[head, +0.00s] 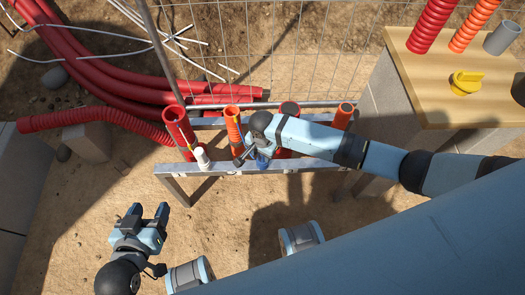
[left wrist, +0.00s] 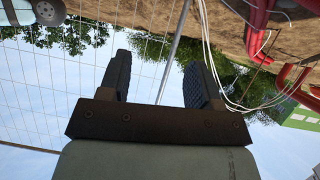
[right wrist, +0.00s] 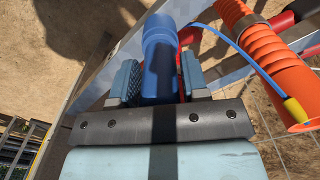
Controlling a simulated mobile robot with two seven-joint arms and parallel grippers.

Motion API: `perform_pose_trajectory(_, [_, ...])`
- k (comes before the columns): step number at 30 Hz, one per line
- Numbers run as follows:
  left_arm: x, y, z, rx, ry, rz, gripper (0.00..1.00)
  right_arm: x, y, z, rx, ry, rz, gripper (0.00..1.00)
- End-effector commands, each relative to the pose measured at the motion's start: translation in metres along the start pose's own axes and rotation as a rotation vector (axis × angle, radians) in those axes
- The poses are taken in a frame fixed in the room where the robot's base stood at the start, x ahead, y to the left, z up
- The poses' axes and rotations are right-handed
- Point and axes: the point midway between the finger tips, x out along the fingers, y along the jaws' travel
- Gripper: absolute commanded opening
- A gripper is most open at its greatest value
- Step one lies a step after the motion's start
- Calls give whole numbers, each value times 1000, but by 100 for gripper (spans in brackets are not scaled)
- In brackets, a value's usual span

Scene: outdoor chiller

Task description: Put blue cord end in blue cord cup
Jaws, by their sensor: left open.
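My right gripper (head: 260,153) is over the metal rail in the head view, beside a small blue piece (head: 264,160). In the right wrist view its fingers (right wrist: 158,85) sit on both sides of a blue cylinder (right wrist: 158,50) and appear to touch it. I cannot tell whether this is the cord end or the cup. A thin blue cord (right wrist: 235,45) curves past it to a yellow tip (right wrist: 295,110) at an orange corrugated tube (right wrist: 270,55). My left gripper (head: 150,215) is open and empty, away from the rail; it shows open in the left wrist view (left wrist: 158,75).
The metal rail (head: 225,168) carries a white cup (head: 202,157). Red and orange tubes (head: 178,125) stand behind it, before a wire fence (head: 270,50). Open dirt lies in front of the rail.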

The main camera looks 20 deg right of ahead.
Motion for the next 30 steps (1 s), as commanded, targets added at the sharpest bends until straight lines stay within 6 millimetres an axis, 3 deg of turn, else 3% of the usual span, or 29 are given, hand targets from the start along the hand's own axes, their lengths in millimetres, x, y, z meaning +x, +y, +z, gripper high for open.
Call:
perform_pose_trajectory(2, [1,0,2,0,-3,0,58,0,0,0,0,0,0,58])
perform_pose_trajectory(12, [2,0,7,0,-9,0,58,-4,0,-1,-1,2,0,58])
perform_pose_trajectory(18, [-3,0,-4,6,-14,-5,58,-39,0,-1,0,0,-2,58])
perform_pose_trajectory(24, [-5,-3,-3,17,-37,-17,58,-83,0,0,-1,0,-1,58])
perform_pose_trajectory(30, [-5,-6,1,19,-56,-26,58,-113,0,0,0,0,0,58])
